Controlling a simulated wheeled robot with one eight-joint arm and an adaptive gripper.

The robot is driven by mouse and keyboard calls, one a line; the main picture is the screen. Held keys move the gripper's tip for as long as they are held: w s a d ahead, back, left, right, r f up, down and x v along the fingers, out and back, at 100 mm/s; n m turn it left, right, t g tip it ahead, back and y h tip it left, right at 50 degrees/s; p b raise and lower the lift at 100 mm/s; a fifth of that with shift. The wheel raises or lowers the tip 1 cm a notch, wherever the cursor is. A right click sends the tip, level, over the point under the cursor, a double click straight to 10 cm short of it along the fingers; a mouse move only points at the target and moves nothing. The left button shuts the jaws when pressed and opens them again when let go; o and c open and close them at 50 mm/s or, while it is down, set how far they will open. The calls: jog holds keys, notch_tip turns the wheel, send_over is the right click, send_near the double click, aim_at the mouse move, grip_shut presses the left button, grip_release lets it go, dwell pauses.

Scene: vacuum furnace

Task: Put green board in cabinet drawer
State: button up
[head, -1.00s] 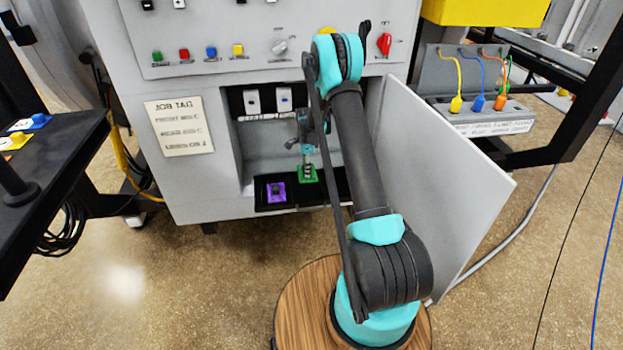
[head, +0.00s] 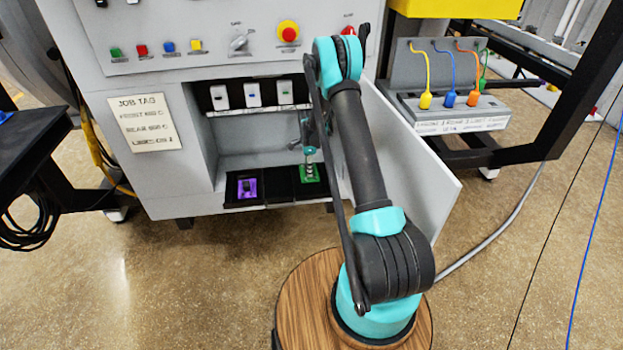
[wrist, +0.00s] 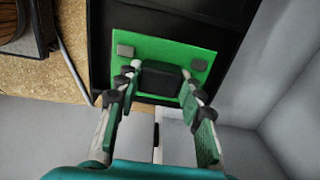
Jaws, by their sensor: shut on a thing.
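The green board (head: 312,174) is at the right end of the black drawer (head: 279,190), low in the cabinet (head: 205,130). In the wrist view the green board (wrist: 150,48) has a black block in its middle and small grey pads. My gripper (head: 309,160) points down from above and is shut on that block. In the wrist view the fingers of my gripper (wrist: 160,84) stand on both sides of the block. The board lies over the dark drawer floor; I cannot tell whether it rests on it. A purple board (head: 246,188) sits in the drawer's left end.
The open cabinet door (head: 420,165) stands close to the right of my arm. A shelf with several white switch modules (head: 251,95) is above the drawer. A grey box with coloured plugs (head: 450,108) is at the right. The drawer's middle is empty.

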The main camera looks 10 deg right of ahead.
jog(key=shift+f, duration=2.65)
jog(key=shift+f, duration=0.1)
jog(key=o, duration=1.2)
jog(key=shift+c, duration=0.2)
